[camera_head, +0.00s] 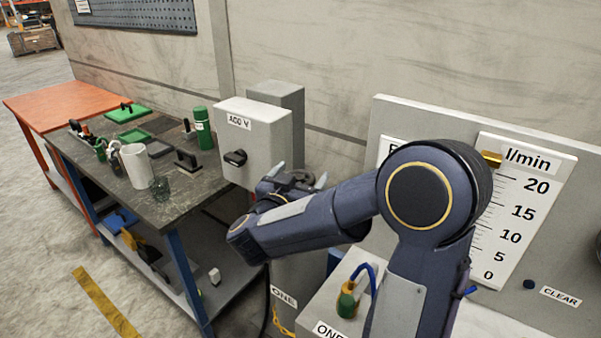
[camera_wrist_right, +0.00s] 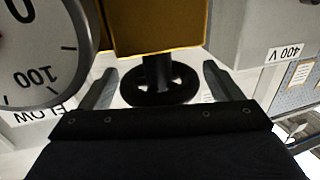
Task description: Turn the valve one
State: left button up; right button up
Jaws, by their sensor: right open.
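A black round handwheel (camera_wrist_right: 160,90) on a dark stem shows in the right wrist view, in front of a yellow block (camera_wrist_right: 155,25). My right gripper (camera_wrist_right: 160,82) is open, with one finger on each side of the wheel; I cannot tell whether they touch it. In the head view my right gripper (camera_head: 297,180) is beside the grey box, and my arm hides the wheel there. My left gripper is not in view.
A grey "400 V" box (camera_head: 255,135) with a black knob stands left of my gripper. A round gauge (camera_wrist_right: 40,50) is close by in the wrist view. A cluttered dark workbench (camera_head: 180,210) is at left; an "l/min" scale panel (camera_head: 520,200) is at right.

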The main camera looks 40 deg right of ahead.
jog(key=shift+w+d, duration=0.1)
jog(key=shift+d, duration=0.15)
jog(key=c, duration=1)
jog(key=shift+r+n+t+y, duration=0.1)
jog(key=shift+n+t+y, duration=0.55)
jog(key=shift+t, duration=0.25)
jog(key=shift+d+n+t+y, duration=0.1)
jog(key=shift+n+t+y, duration=0.45)
jog(key=shift+n+t, duration=0.15)
jog(key=shift+w+f+n+t+y+b, duration=0.15)
jog(key=shift+n+t+y+b, duration=0.35)
jog(key=shift+n+t+y, duration=0.5)
jog(key=shift+a+n+t+y, duration=0.25)
jog(key=shift+n+t+y, duration=0.25)
jog(key=shift+y, duration=0.3)
